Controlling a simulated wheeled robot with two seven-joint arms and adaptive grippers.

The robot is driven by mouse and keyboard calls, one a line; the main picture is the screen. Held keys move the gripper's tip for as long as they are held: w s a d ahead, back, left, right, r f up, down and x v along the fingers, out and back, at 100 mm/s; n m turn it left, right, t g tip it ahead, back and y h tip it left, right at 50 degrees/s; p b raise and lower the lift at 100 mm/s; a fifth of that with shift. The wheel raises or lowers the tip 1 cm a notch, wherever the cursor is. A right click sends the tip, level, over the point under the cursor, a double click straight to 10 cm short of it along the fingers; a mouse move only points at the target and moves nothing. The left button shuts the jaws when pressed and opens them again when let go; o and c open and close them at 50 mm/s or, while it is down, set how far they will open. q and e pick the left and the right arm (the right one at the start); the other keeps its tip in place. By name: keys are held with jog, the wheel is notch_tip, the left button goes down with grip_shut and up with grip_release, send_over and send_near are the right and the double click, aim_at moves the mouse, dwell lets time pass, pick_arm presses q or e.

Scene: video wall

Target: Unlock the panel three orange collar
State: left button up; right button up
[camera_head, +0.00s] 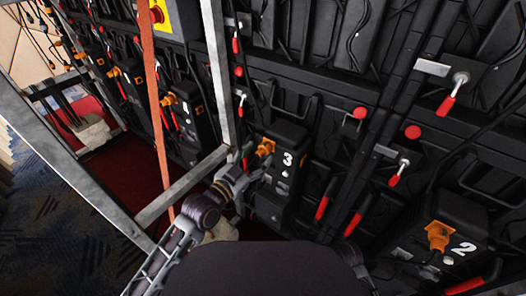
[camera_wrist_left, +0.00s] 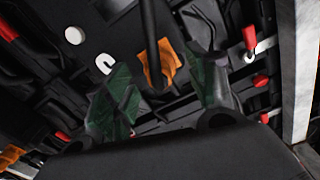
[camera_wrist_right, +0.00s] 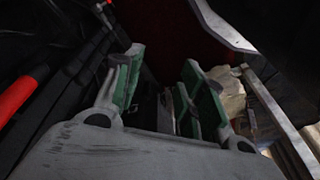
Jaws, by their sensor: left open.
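Panel three is a black box (camera_head: 287,145) marked with a white 3, in the middle of the head view. Its orange collar (camera_head: 266,147) sits at the box's upper left. My left gripper (camera_head: 254,172) is just below the collar, its arm coming in from the left. In the left wrist view the orange collar (camera_wrist_left: 160,62) appears beyond and between the spread fingers of my open left gripper (camera_wrist_left: 163,92). I cannot tell if either finger touches it. My right gripper (camera_wrist_right: 162,88) shows only in its own wrist view, open, with nothing visibly held between its fingers.
A metal frame post (camera_head: 218,75) and an orange strap (camera_head: 151,100) stand left of panel three. Another box (camera_head: 468,225) marked 2, with an orange collar (camera_head: 438,236), is at right. Red-handled levers (camera_head: 447,103) line the wall. A beige object (camera_wrist_right: 230,92) lies beyond my right gripper.

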aim_at(263, 151)
pick_arm(q)
jog(key=shift+x, duration=1.7)
jog(key=shift+w+d+b, duration=0.15)
jog(key=shift+b, duration=0.15)
pick_arm(e)
jog(key=shift+w+a+r, duration=0.1)
jog(key=shift+w+r, duration=0.15)
jog(key=shift+r, duration=0.45)
jog(key=shift+f, duration=0.1)
pick_arm(q)
jog(key=shift+c, duration=0.9)
jog(key=c, duration=0.9)
pick_arm(e)
jog(key=shift+s+f, duration=0.1)
jog(key=shift+s, duration=0.05)
